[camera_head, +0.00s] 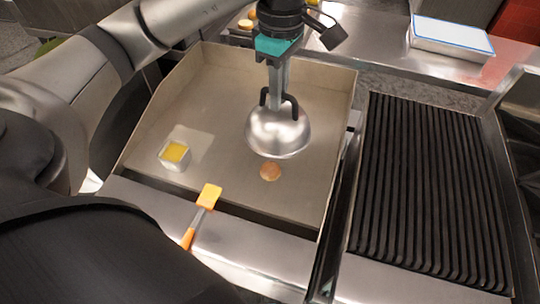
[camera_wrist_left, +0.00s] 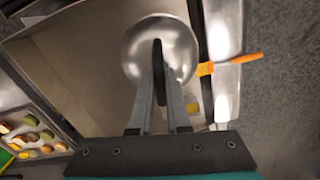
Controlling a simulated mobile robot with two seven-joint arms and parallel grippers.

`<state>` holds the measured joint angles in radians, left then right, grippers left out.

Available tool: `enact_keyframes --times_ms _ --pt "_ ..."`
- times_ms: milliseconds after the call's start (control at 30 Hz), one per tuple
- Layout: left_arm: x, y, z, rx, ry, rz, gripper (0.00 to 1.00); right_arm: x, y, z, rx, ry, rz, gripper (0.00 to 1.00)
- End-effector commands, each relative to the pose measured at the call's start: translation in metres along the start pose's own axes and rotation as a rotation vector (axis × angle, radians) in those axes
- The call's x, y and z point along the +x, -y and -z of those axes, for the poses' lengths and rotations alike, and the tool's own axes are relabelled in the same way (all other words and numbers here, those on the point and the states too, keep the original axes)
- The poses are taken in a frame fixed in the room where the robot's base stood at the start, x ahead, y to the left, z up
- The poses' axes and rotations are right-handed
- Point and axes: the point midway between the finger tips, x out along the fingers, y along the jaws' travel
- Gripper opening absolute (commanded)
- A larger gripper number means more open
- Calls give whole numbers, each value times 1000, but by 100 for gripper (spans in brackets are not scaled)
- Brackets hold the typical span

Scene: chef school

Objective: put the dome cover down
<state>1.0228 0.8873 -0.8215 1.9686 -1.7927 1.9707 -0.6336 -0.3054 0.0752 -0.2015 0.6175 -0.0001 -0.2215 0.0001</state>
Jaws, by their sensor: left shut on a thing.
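A shiny metal dome cover (camera_head: 278,132) with a black handle hangs under my left gripper (camera_head: 276,98) in the head view. The gripper is shut on its handle. The dome is over the flat griddle (camera_head: 220,90); I cannot tell whether its rim touches the surface. A small round tan patty (camera_head: 270,172) lies on the griddle just in front of the dome. In the left wrist view the dome (camera_wrist_left: 160,50) is beyond the fingers (camera_wrist_left: 160,95), which hold the black handle. My right gripper is not in view.
An orange brush (camera_head: 203,210) lies at the front ledge. A black ribbed grill (camera_head: 425,190) is on the right. A white-topped metal box (camera_head: 450,38) sits at the back. The wrist view shows a food tray (camera_wrist_left: 30,130).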

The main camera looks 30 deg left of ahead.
Motion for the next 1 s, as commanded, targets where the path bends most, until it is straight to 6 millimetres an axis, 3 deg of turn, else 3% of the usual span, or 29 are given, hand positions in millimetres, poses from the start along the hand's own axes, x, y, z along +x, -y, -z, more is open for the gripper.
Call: enact_keyframes --times_ms 33,200,467,667,1000 --pt "-12 -3 5 -101 2 0 0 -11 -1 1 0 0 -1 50" --pt "-29 -8 17 -395 2 6 0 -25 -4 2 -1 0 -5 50" --pt "-35 -11 25 -592 2 10 0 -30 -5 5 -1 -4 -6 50" --pt "-3 -10 24 -600 1 16 0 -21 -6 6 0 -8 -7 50" --pt "83 -8 24 -598 -1 16 0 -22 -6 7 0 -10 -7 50"
